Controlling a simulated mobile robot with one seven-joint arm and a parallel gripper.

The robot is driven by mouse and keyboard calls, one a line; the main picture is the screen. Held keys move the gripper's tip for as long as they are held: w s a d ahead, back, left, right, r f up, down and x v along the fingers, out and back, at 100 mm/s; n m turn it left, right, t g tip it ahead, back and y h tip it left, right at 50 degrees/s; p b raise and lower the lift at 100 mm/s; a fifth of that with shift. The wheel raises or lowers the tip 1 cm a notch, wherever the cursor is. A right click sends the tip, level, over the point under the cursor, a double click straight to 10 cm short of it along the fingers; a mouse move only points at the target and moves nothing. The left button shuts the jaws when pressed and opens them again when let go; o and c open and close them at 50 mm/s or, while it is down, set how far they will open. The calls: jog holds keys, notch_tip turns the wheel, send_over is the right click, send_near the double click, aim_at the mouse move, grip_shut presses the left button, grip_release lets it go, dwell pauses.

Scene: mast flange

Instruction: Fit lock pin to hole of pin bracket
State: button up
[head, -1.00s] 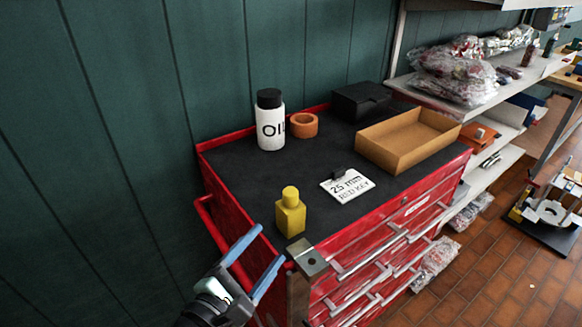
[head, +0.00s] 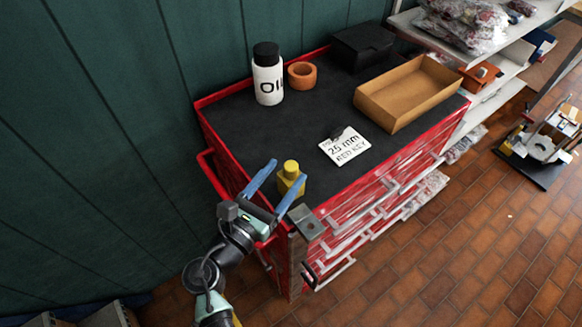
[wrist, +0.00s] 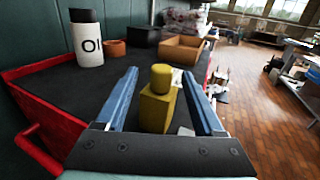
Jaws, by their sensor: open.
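The yellow lock pin (head: 291,181), a square block with a round top, stands upright on the black top of the red cabinet near its front left corner. My gripper (head: 288,171) is open, its two blue fingers either side of the pin. In the wrist view the pin (wrist: 158,105) stands between the fingers (wrist: 160,76), with gaps visible at both sides. The pin bracket (head: 308,228), a grey metal plate with a dark hole, is at the cabinet's near corner, just right of the right finger. In the wrist view it is mostly hidden.
A red side handle (head: 207,172) sticks out left.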

aim_at(294, 164)
jog(key=shift+p+x, duration=0.5)
jog(key=shift+x, duration=2.6)
jog(key=shift+f, duration=0.2)
jog(key=shift+c, duration=0.3)
grip_shut()
